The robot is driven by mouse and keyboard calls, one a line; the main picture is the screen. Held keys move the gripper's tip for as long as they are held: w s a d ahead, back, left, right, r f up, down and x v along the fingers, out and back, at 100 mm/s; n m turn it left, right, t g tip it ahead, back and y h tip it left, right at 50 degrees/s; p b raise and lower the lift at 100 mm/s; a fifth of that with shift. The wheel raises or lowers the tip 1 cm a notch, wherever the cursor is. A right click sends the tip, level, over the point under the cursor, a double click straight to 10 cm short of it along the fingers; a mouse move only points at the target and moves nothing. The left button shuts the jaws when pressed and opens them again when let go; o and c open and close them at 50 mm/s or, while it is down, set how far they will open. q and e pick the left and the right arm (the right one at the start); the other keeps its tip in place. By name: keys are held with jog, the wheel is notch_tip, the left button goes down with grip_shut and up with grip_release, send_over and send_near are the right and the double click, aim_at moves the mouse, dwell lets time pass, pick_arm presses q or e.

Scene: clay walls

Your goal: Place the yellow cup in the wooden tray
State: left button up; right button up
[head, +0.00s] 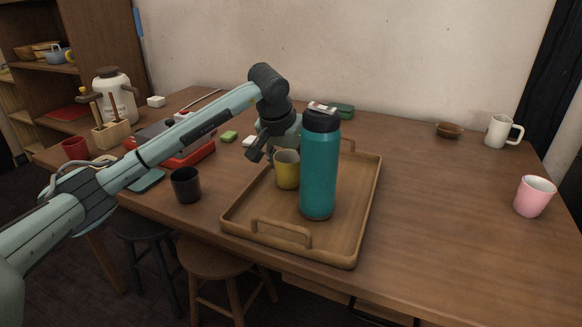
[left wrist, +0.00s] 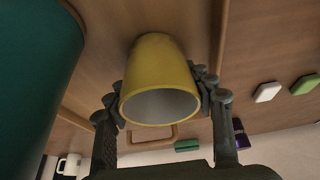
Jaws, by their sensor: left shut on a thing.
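The yellow cup (head: 287,170) is upright over the left part of the wooden tray (head: 275,241), just left of a tall teal bottle (head: 319,170) that stands in the tray. My left gripper (head: 270,150) is shut on the cup from its left and far side. In the left wrist view the yellow cup (left wrist: 158,75) sits between the two fingers of the left gripper (left wrist: 162,98), its open rim toward the camera. I cannot tell whether the cup's base touches the tray floor. My right gripper is not in view.
The teal bottle (left wrist: 35,75) is close beside the cup. A black cup (head: 186,186) stands left of the tray, near a red appliance (head: 196,153). A pink cup (head: 534,197), a white mug (head: 501,131) and a brown bowl (head: 449,130) are at the right.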

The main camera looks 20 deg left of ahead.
pick_arm(q)
jog(key=shift+f, duration=0.15)
jog(key=o, duration=1)
jog(key=v, duration=0.7)
jog(key=shift+r, duration=0.35)
jog(key=shift+s+r, duration=0.1)
